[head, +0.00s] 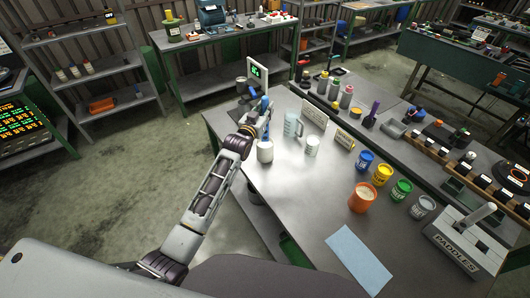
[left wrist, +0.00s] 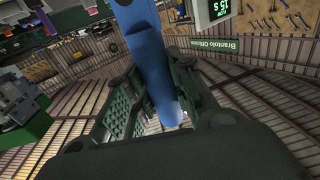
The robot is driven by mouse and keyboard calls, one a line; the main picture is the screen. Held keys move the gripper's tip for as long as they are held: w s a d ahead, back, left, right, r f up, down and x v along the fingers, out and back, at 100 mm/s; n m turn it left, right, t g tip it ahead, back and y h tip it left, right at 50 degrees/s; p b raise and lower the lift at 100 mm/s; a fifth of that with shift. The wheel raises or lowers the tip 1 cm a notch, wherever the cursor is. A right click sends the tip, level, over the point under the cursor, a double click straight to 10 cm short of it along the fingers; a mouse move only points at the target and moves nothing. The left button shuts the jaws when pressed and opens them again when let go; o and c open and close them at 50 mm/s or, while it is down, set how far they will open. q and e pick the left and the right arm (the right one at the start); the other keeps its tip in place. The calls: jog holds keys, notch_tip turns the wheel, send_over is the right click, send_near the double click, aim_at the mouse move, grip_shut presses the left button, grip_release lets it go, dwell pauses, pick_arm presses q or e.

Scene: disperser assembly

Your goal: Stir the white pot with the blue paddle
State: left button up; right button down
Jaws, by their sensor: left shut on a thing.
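My left gripper (head: 264,122) reaches over the table's left part and is shut on the blue paddle (head: 265,103). In the left wrist view the blue paddle (left wrist: 150,50) runs between the two green-padded fingers of the gripper (left wrist: 160,105). A white pot (head: 265,152) stands on the table just below the gripper in the picture. A second white vessel (head: 312,146) stands to its right, so which one is the task's pot is uncertain. The paddle's lower end is hidden behind the gripper, and I cannot tell whether it touches either vessel.
A clear jug (head: 293,128) stands close to the gripper. Blue (head: 365,160), yellow (head: 383,172) and green (head: 402,190) cans and an orange pot (head: 362,198) stand to the right. A paddles box (head: 468,243) is at the right. The table's front middle is bare beside a blue sheet (head: 358,260).

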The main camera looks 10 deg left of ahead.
aim_at(264, 102)
pick_arm(q)
jog(key=shift+r, duration=0.15)
jog(key=shift+r, duration=1.85)
jog(key=shift+d, duration=0.15)
